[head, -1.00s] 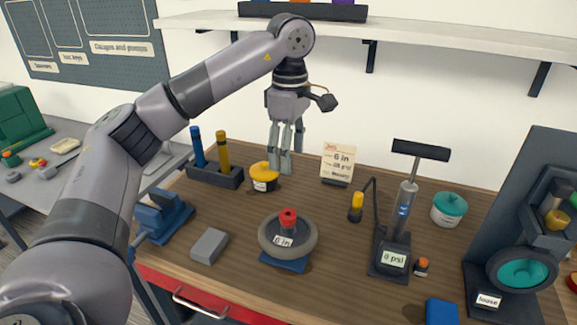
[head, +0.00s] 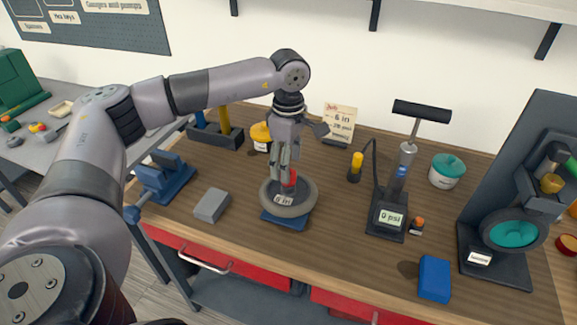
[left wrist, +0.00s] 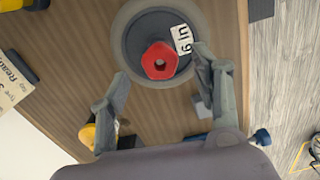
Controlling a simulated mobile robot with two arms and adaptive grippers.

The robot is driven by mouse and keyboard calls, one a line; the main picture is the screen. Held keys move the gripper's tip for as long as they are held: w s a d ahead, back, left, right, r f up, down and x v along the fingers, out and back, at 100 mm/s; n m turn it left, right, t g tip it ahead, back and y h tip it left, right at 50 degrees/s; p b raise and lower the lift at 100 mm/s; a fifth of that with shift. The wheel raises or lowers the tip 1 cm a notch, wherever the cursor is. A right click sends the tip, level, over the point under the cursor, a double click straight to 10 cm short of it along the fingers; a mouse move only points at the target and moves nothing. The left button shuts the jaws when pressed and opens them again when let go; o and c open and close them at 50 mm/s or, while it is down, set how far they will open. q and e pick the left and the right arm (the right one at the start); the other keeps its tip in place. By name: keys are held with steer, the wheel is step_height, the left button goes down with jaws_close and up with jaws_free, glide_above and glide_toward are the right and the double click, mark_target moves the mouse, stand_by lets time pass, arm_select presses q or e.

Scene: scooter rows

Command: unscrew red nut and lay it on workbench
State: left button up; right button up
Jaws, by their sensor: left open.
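The red nut (head: 291,178) sits on top of the hub of a small grey wheel (head: 311,198) labelled "6 in", which lies flat on a blue stand (head: 285,220) on the wooden workbench (head: 335,235). In the left wrist view the nut (left wrist: 160,61) is faceted with a dark central hole. My left gripper (head: 284,177) points down over the wheel, its fingers partly hiding the nut. In the left wrist view its open fingers (left wrist: 161,66) stand apart, with the nut between and ahead of them. Contact cannot be told. My right gripper is out of view.
A grey block (head: 211,205) and a blue vise (head: 165,178) stand left of the wheel. A pump (head: 390,212) reading "0 psi" and a yellow-capped item (head: 356,166) stand right. A blue block (head: 435,278) lies near the front edge. Bench between wheel and pump is clear.

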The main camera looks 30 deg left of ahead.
arm_select(q)
steer(key=shift+f, duration=1.45)
